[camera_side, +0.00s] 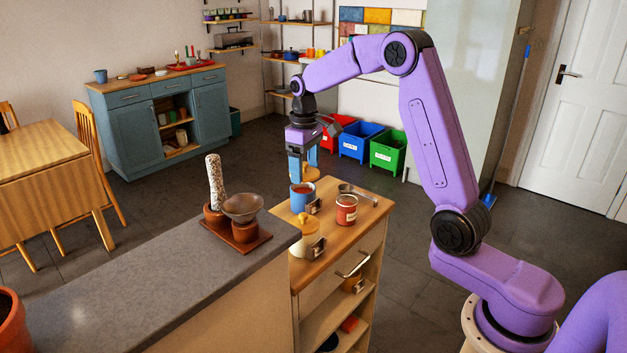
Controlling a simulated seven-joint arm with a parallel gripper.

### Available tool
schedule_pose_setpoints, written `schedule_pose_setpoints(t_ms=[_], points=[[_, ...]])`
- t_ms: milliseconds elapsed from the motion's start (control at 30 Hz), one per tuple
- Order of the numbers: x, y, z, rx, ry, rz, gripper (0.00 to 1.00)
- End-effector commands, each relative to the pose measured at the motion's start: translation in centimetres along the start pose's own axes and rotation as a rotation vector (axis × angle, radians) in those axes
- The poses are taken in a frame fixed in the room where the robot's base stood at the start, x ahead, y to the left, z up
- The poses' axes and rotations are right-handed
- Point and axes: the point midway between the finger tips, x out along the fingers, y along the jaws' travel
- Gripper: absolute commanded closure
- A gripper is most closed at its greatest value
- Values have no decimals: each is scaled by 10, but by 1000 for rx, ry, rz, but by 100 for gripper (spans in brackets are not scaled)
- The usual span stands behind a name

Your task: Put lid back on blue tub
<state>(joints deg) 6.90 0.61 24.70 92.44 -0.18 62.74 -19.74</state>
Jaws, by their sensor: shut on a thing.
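The blue tub (301,198) stands upright on the wooden top of a small cabinet (329,233). Its top is open and shows a reddish-brown inside. The lid is apart from the tub's rim and seems tilted. The fingers partly hide it, so its exact angle is hard to tell.
A red tin (346,210) and a metal scoop (358,194) are right of the tub. A yellowish pot (306,234) stands in front. The grey counter (190,270) at left holds a wooden tray (236,244) with a bowl and a speckled cylinder.

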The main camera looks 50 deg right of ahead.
Motion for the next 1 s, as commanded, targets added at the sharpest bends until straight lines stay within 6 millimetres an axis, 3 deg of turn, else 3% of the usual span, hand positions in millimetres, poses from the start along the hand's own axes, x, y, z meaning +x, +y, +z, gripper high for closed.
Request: schedule_pose_setpoints(t_ms=[200, 400, 667, 1000], points=[[3, 38, -28, -73, 0, 1, 51], [4, 55, -38, -110, -1, 2, 51], [12, 58, -40, -118, -1, 2, 51], [41, 57, -40, -117, -2, 1, 51]])
